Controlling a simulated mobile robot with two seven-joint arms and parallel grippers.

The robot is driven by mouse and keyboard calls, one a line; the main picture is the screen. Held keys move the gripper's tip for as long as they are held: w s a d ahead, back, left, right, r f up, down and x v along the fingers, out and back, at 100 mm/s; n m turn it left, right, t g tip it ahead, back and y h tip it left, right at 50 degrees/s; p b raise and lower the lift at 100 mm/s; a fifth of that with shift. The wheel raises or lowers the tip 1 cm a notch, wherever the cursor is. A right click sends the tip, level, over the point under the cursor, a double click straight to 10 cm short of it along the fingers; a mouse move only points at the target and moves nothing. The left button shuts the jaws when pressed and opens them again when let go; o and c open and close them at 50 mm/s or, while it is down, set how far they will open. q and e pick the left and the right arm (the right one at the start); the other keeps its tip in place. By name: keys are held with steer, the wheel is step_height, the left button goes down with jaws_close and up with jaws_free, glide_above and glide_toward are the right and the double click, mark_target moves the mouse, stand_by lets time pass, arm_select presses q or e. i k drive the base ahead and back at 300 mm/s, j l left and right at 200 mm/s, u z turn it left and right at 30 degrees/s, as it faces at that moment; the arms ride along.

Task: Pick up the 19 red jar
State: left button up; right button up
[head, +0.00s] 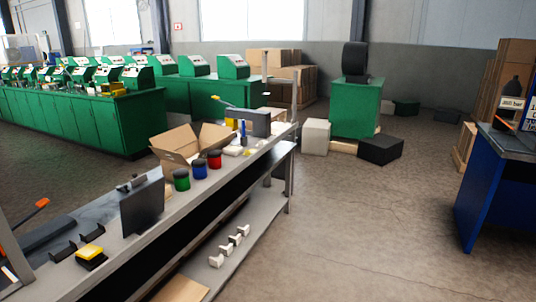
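A red jar (214,161) with a dark lid stands upright on the long grey workbench (224,181), in the middle of the head view. A blue jar (200,171) and a green jar (181,182) stand in a row with it, to its left and nearer to me. Any number on the red jar is too small to read. Neither of my grippers is in view.
An open cardboard box (176,146) is behind the jars. A dark upright panel (142,207) and a yellow-topped item (90,254) stand nearer on the bench. White pieces (229,249) lie on its lower shelf. The floor (370,225) to the right is clear, up to a blue cabinet (480,190).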

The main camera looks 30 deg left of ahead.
mark_target(214, 159)
steer(key=i+u, duration=0.1)
steer(key=i, duration=0.6)
steer(key=i+l+u, duration=0.1)
steer(key=i, duration=0.65)
steer(key=i+u, duration=0.25)
steer(key=i, duration=0.4)
steer(key=i+l+u, duration=0.1)
steer(key=i+u, duration=0.15)
steer(key=i, duration=0.45)
steer(key=i+j+z, duration=0.1)
steer(key=i+z, duration=0.2)
steer(key=i+j+z, duration=0.3)
steer(key=i, duration=0.2)
steer(key=z, duration=7.8)
